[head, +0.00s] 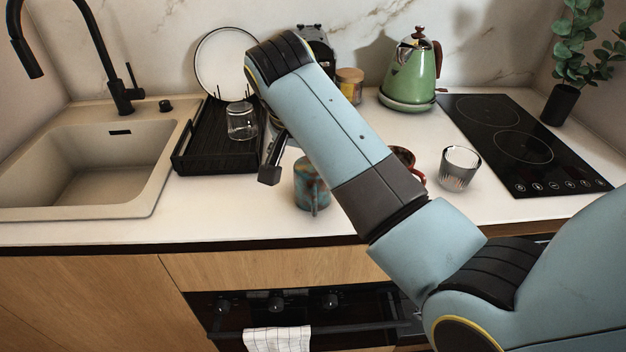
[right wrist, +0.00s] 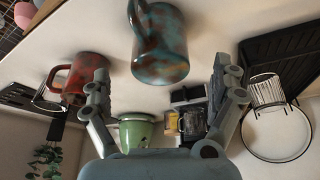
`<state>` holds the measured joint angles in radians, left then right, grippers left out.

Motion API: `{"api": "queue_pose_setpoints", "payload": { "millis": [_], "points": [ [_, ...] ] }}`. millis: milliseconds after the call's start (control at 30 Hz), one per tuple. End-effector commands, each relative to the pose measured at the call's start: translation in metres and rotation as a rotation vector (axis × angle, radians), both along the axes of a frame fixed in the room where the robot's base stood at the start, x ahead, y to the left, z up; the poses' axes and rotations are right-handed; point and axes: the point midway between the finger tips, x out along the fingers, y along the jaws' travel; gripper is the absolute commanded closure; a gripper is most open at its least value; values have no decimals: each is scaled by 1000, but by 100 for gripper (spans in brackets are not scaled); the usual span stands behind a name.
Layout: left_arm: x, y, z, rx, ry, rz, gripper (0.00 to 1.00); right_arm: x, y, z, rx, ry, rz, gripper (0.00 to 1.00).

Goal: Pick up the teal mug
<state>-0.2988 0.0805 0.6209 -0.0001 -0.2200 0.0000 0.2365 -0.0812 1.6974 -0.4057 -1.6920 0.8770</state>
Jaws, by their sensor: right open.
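The teal mug (head: 305,184), mottled with brown, stands upright on the white counter in the head view, left of my right forearm. In the right wrist view the teal mug (right wrist: 163,48) is large at the top middle, its handle toward the upper left. My right gripper (head: 273,163) is partly hidden behind my arm in the head view; one dark finger shows left of the mug. In the right wrist view my right gripper (right wrist: 161,72) is open and empty, fingers spread wide, the mug showing between and above them. My left gripper is out of view.
A red mug (right wrist: 86,72), partly hidden by my arm in the head view, and a ribbed glass (head: 459,169) stand right of the teal mug. A black dish rack (head: 213,158) holds a glass (head: 241,121) and plate (head: 213,52). Behind stand a green kettle (head: 411,70) and jar (head: 349,86).

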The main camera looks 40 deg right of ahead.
Motion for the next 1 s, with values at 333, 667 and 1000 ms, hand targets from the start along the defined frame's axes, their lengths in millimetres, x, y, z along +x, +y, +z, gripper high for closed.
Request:
{"api": "queue_pose_setpoints", "payload": {
  "millis": [333,667,1000],
  "points": [
    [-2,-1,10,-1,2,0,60,9,-16,-40,-1,1,1,5],
    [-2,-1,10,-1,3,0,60,12,-19,-52,2,-1,1,5],
    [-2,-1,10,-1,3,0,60,12,-19,-51,2,-1,2,47]
  ]
}}
